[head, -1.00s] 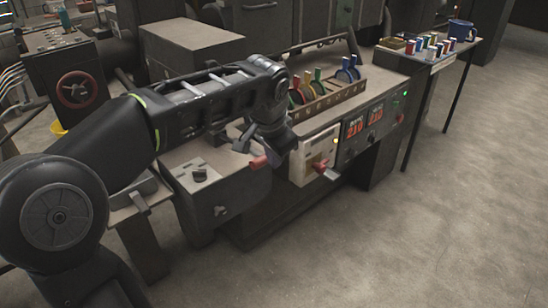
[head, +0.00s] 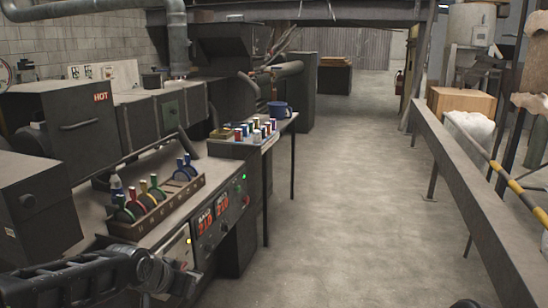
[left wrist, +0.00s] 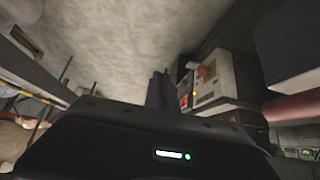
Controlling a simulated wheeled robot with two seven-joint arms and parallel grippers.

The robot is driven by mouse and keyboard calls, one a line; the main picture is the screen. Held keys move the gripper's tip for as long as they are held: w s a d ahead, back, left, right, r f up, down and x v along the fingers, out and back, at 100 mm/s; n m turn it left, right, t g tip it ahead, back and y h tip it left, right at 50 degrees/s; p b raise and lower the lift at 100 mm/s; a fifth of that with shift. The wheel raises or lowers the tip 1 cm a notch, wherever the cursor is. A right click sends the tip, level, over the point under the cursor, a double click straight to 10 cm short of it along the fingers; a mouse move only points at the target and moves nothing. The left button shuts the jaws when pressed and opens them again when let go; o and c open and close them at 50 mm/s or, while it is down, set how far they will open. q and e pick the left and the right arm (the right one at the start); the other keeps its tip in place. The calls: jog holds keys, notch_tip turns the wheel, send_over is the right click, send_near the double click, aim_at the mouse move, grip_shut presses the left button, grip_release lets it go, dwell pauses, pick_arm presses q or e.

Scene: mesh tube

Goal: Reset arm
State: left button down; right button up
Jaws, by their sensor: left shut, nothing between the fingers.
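My left arm (head: 75,283) reaches in at the lower left of the head view, low in front of the control bench. Its fingertips do not show clearly there. In the left wrist view my left gripper (left wrist: 159,88) shows as two dark fingers side by side, shut and empty, over the bare floor. A pale box with a red handle (left wrist: 206,76) is just to the right of the fingers, apart from them. My right gripper is not in view.
The bench carries a rack of coloured levers (head: 153,205) and red number displays (head: 213,219). A long rail (head: 455,165) runs along the right. The concrete floor (head: 340,200) between is clear.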

pick_arm(q)
jog(key=s+d+f+n+g+h+p, duration=0.1)
jog(key=s+d+f, duration=0.15)
jog(key=f, duration=0.45)
jog(key=s+d+f+n+h, duration=0.1)
jog(key=d+f, duration=0.3)
jog(key=f, duration=0.3)
jog(key=s+d+f+n+g+p, duration=0.1)
jog(key=s+d+f+g+p, duration=0.1)
jog(key=s+f, duration=0.7)
jog(key=s+d+f+n+g+p, duration=0.1)
jog(key=s+d+f+g, duration=0.3)
jog(key=s+f, duration=0.6)
jog(key=s+d, duration=0.1)
jog(key=s, duration=0.7)
jog(key=shift+n+p, duration=0.4)
jog(key=shift+d, duration=0.1)
